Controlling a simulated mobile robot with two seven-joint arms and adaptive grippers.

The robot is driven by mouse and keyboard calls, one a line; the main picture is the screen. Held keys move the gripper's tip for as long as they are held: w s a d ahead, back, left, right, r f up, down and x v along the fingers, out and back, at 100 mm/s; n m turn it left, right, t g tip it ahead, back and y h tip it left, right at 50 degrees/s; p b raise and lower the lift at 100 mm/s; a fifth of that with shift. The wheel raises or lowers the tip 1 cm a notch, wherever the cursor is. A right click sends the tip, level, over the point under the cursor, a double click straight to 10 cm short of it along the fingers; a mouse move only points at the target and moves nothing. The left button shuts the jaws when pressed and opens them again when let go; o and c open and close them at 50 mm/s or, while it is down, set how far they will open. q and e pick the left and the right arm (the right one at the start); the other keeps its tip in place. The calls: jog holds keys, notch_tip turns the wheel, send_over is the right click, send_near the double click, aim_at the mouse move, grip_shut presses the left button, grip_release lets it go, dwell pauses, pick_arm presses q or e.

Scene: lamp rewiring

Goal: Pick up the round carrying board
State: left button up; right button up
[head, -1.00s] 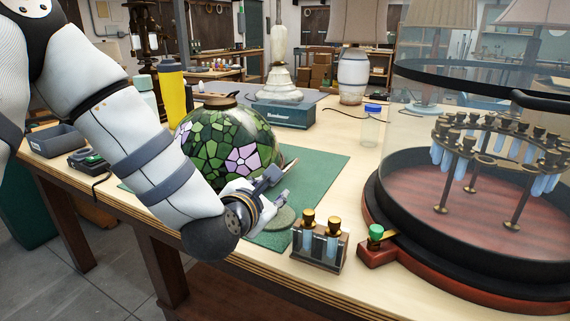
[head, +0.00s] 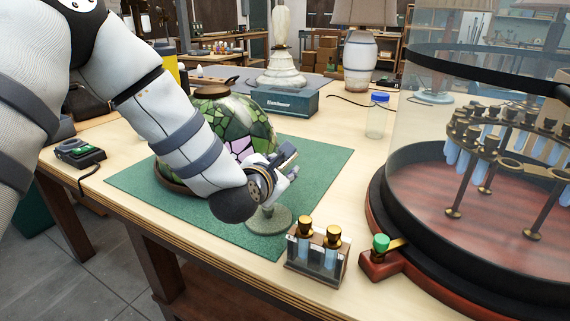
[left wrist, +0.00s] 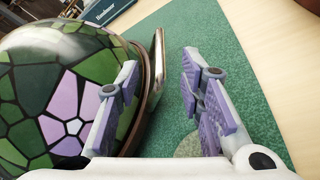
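The round brown carrying board (head: 172,183) lies on the green mat, mostly hidden under the stained-glass lampshade (head: 238,122). In the left wrist view the board's brown rim (left wrist: 148,100) curves around the shade (left wrist: 65,95), with a pale upright piece (left wrist: 160,72), possibly a handle, at its edge. My left gripper (head: 285,165) is at the right side of the shade, above the mat. In the left wrist view its purple-padded fingers (left wrist: 160,105) are apart with nothing clamped between them. The pale piece stands beyond them, between their lines. My right gripper is not in view.
The green mat (head: 325,165) has free room to the right. A small grey-green round foot (head: 268,220) is below my left gripper. A vial rack (head: 317,255) and a large glass-walled case with a dark rim (head: 400,230) stand at the right. A blue-lidded jar (head: 377,118) is behind.

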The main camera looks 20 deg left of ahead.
aim_at(288, 162)
pick_arm(q)
jog(key=x, duration=0.7)
jog(key=shift+w+f, duration=0.1)
jog(key=shift+w, duration=0.2)
grip_shut()
